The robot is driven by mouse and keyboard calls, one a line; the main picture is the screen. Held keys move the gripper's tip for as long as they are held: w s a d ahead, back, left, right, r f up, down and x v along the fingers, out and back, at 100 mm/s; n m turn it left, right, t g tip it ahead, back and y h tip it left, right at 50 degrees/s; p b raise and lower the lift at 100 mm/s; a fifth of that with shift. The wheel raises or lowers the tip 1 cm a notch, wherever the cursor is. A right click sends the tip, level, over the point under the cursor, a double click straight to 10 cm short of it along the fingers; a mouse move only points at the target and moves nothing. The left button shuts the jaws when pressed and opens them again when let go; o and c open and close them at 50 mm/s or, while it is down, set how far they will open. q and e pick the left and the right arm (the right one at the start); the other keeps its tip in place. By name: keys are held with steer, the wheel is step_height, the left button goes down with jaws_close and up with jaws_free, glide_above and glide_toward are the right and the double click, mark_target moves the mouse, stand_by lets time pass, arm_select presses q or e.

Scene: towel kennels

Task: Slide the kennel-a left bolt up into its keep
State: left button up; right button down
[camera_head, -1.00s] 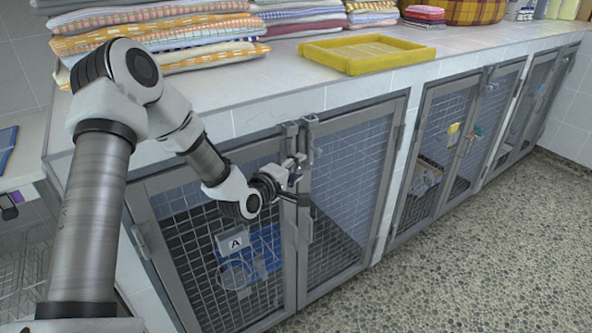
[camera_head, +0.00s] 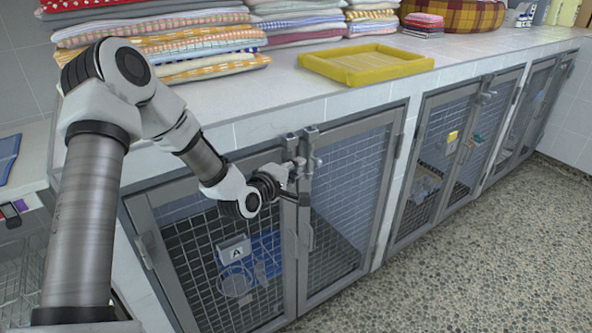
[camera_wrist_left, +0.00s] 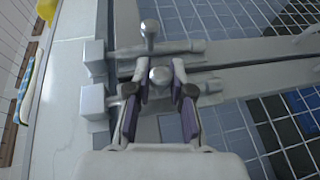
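Kennel A (camera_head: 233,250), with a sign marked A, has two mesh doors that meet below my left gripper (camera_head: 294,178). In the left wrist view, two bolts lie side by side across the doors' top edges. The left bolt's round knob (camera_wrist_left: 160,76) sits between the fingers of my left gripper (camera_wrist_left: 161,72), which look closed on it from both sides. The right bolt's knob (camera_wrist_left: 149,30) stands free just beyond the fingertips. The left keep (camera_wrist_left: 92,101) is a square block on the frame above the left bolt; whether the bolt's tip is inside is unclear. My right gripper is out of view.
The counter (camera_head: 280,95) above holds folded towels (camera_head: 165,45) and a yellow tray (camera_head: 366,65). More kennels (camera_head: 450,150) continue to the right. The speckled floor (camera_head: 470,240) in front is clear.

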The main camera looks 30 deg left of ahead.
arm_select(q)
steer(key=o, duration=0.4)
steer(key=shift+w+r, duration=0.1)
steer(key=shift+r, duration=0.2)
steer(key=shift+c, duration=0.2)
steer(key=shift+f, duration=0.1)
steer(key=s+r, duration=0.2)
steer(key=s, duration=1)
